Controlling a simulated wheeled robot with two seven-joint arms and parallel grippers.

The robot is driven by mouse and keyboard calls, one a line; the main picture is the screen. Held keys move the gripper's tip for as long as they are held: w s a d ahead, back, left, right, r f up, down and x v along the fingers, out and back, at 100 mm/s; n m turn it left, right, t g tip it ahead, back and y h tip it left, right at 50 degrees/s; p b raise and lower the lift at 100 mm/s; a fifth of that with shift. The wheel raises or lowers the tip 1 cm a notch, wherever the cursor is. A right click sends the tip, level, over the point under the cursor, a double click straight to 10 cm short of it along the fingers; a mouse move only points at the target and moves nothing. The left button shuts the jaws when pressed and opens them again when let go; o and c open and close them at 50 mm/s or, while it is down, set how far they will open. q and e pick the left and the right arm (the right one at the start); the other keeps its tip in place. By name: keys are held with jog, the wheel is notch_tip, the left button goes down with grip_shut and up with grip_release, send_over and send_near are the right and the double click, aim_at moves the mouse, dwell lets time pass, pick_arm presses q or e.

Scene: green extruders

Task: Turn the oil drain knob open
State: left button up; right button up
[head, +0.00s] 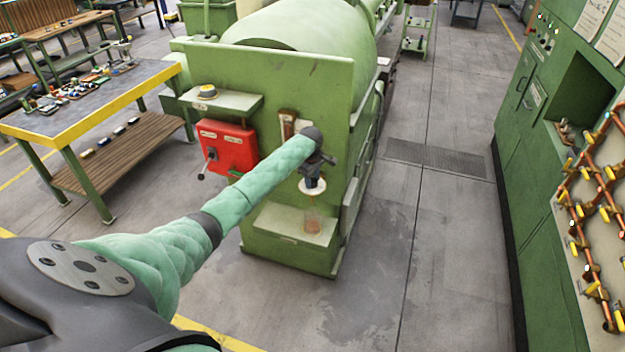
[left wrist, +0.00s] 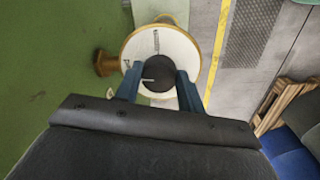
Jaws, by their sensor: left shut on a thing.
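The oil drain knob appears in the left wrist view as a round dark knob (left wrist: 159,74) in front of a white disc (left wrist: 180,50) with a brass rim. My left gripper (left wrist: 160,84) has its two blue fingers on either side of the dark knob and is shut on it. In the head view, my left gripper (head: 313,172) is at the front of the green extruder (head: 270,75), just above the white disc (head: 312,187), and hides most of the knob. My right gripper is not in view.
A red box (head: 228,147) with a black lever is on the extruder front, left of my left gripper. A small clear cup (head: 312,219) stands on the ledge below the disc. A workbench (head: 95,93) is at left, a green cabinet (head: 515,165) at right. The floor between is clear.

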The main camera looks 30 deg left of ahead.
pick_arm(q)
jog(key=m, duration=0.8)
jog(key=shift+a+m+h, duration=0.1)
jog(key=shift+m+h, duration=0.2)
jog(key=m, duration=0.3)
jog(key=shift+m, duration=0.3)
jog(key=m, duration=0.3)
jog(key=shift+a+g+b, duration=0.1)
jog(key=shift+g+b, duration=0.2)
jog(key=shift+b, duration=0.05)
jog(key=shift+m, duration=0.9)
